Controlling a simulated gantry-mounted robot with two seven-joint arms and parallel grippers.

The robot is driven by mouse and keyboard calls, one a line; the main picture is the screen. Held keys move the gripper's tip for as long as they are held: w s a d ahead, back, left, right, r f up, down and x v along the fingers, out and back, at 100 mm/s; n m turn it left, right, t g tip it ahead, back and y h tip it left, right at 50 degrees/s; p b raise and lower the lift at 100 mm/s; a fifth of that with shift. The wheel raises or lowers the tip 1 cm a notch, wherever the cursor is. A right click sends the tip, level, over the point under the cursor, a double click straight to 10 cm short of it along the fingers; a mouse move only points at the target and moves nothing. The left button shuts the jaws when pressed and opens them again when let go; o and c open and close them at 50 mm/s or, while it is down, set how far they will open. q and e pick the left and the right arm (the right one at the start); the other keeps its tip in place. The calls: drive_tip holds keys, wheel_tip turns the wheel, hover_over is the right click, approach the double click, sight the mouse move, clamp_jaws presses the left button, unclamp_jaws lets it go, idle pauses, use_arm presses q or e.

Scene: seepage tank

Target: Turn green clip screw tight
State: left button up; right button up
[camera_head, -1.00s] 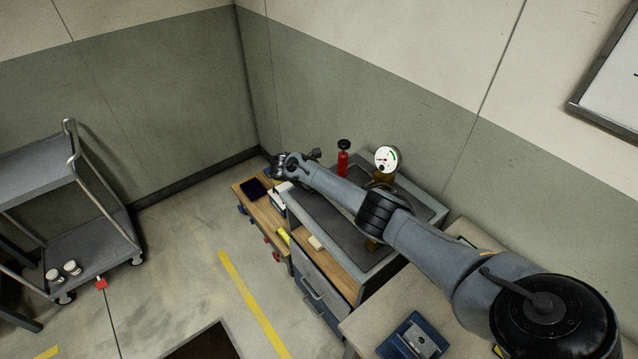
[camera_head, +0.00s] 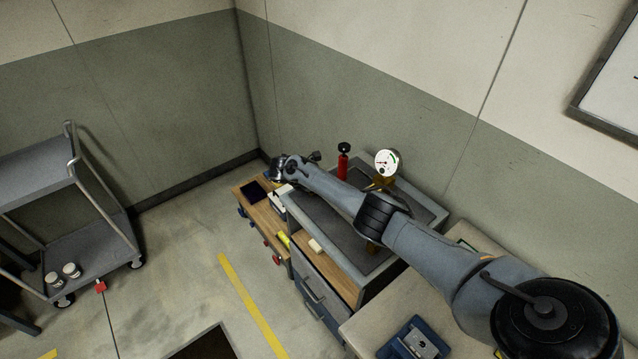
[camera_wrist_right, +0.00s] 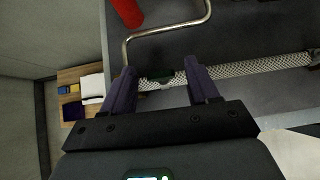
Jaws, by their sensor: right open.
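The clip and hose are not discernible there. My left gripper is not in view.
A red cylinder (camera_head: 343,165) and a round gauge (camera_head: 387,162) stand by the tank's back side. In the wrist view a bent metal tube (camera_wrist_right: 165,31) passes beyond the fingers. A wooden side surface (camera_head: 265,215) holds small items. A cart (camera_head: 95,245) stands left on open floor.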

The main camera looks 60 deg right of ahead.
drive_tip(key=p+v, duration=0.2)
drive_tip(key=v, duration=0.8)
drive_tip(key=shift+a+r, duration=0.25)
drive_tip(key=shift+w, duration=0.1)
